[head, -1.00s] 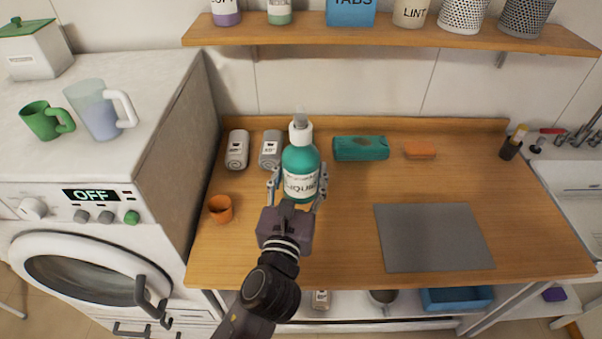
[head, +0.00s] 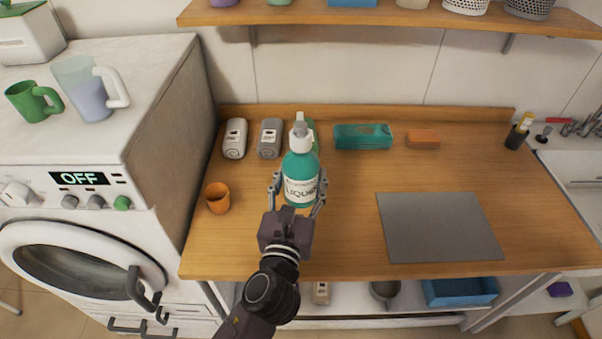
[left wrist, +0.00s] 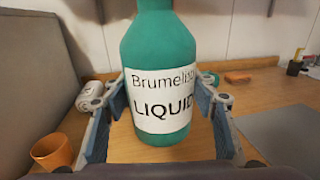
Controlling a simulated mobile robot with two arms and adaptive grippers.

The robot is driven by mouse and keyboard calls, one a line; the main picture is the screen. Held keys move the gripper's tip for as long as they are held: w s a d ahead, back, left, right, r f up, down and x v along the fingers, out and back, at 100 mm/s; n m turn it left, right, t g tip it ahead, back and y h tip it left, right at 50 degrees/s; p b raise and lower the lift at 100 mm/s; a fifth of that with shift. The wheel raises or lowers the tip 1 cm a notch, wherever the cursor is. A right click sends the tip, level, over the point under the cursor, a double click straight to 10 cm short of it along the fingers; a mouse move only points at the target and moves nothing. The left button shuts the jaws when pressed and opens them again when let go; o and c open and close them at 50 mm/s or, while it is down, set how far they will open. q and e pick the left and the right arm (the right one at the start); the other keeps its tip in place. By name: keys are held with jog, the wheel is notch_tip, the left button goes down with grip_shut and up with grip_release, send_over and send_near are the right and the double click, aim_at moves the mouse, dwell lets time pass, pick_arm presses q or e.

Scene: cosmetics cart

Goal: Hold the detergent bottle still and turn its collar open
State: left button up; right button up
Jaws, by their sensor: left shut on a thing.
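The detergent bottle (head: 300,178) is teal with a white label reading "LIQUID" and a white collar (head: 300,141) with a grey tip on top. It stands upright over the wooden counter; whether its base touches the wood is hard to tell. My left gripper (head: 298,190) is shut on the bottle, with one finger on each side of its body. In the left wrist view the bottle (left wrist: 165,60) fills the middle between the fingers, and its collar is out of the frame. My right gripper is not in view.
An orange cup (head: 217,198) stands left on the counter (head: 345,240). White and grey containers (head: 235,138) (head: 270,138), a partly hidden green item (head: 313,128), a teal pack (head: 363,136) and an orange block (head: 423,138) line the back. A grey mat (head: 440,228) lies right.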

pick_arm(q)
jog(key=shift+f+b, duration=4.3)
jog(key=shift+f, duration=1.6)
jog(key=shift+f+b, duration=0.4)
jog(key=shift+f, duration=0.1)
jog(key=shift+f, duration=0.25)
